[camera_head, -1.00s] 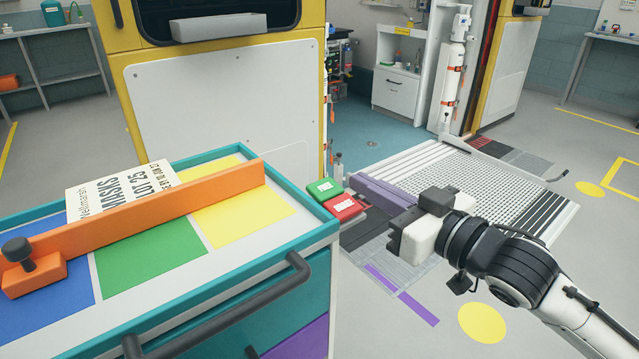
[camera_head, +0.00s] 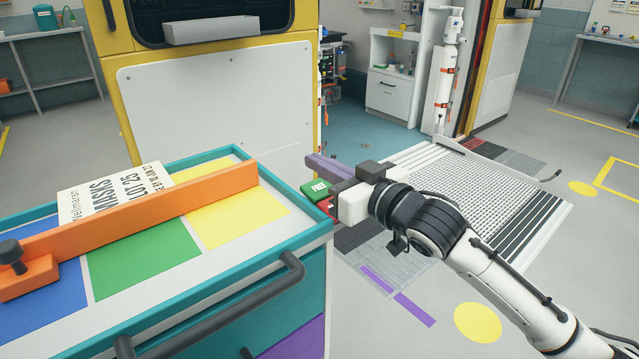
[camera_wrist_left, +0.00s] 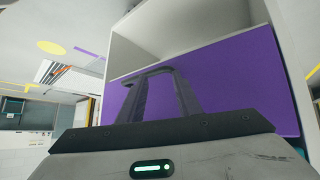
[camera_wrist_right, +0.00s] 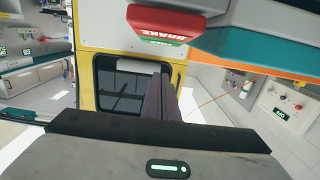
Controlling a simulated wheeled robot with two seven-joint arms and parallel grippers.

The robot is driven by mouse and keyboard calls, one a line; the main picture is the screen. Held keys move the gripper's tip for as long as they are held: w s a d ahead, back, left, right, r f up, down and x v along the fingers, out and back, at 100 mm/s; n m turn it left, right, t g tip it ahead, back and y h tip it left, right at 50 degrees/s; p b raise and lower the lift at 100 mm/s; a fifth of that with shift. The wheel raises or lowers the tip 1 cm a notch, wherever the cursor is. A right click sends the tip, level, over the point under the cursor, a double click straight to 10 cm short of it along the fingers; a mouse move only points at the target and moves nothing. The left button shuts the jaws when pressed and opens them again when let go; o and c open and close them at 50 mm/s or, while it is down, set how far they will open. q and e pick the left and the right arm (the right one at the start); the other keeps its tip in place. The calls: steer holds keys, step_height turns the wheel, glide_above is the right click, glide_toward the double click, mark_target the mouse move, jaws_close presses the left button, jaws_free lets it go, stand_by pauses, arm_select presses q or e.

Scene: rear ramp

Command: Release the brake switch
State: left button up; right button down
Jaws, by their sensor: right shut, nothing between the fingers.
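The brake switch is a pair of pads on the cart's right edge. The green pad (camera_head: 315,190) reads FREE; the red pad (camera_head: 325,206) is partly hidden behind my right gripper (camera_head: 316,163). In the right wrist view the red pad (camera_wrist_right: 165,20) reads BRAKE, with the green pad (camera_wrist_right: 160,40) just beyond it. My right gripper (camera_wrist_right: 156,82) is shut and empty, its fingers close beside the pads; I cannot tell whether they touch. My left gripper (camera_wrist_left: 158,82) shows only in its wrist view, fingers apart, before a purple drawer front (camera_wrist_left: 230,80).
The teal-edged cart top (camera_head: 262,254) carries an orange bar (camera_head: 150,222) and a box of masks (camera_head: 110,195). A dark handle (camera_head: 225,310) juts from its front. A yellow-framed vehicle (camera_head: 215,100) stands behind. The ramp (camera_head: 460,195) lies to the right, with open floor before it.

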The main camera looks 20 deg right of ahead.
mark_target(315, 187)
step_height(315, 187, down, 3)
steer(key=shift+w+f, duration=0.1)
arm_select(q)
steer(key=shift+w+d+b, duration=0.1)
steer(key=shift+b, duration=0.25)
arm_select(e)
steer(key=shift+f, duration=0.3)
arm_select(q)
steer(key=shift+r, duration=0.1)
arm_select(e)
steer(key=shift+r+p, duration=0.15)
steer(key=shift+p, duration=0.3)
steer(key=g+p, duration=0.1)
steer(key=p, duration=0.5)
steer(key=w+g+h+p, duration=0.1)
steer(key=g+p, duration=0.1)
steer(key=p, duration=0.5)
steer(key=shift+w+a, duration=0.1)
steer(key=shift+a, duration=0.1)
steer(key=shift+f+g+p, duration=0.3)
steer(key=shift+p, duration=0.7)
steer(key=shift+w+a+f, duration=0.1)
steer(key=shift+w+f, duration=0.05)
steer(key=shift+f, duration=0.15)
arm_select(q)
step_height(315, 187, up, 9)
steer(key=a, duration=0.2)
steer(key=shift+r+y, duration=0.15)
steer(key=shift+y, duration=0.25)
steer(key=shift+g, duration=0.3)
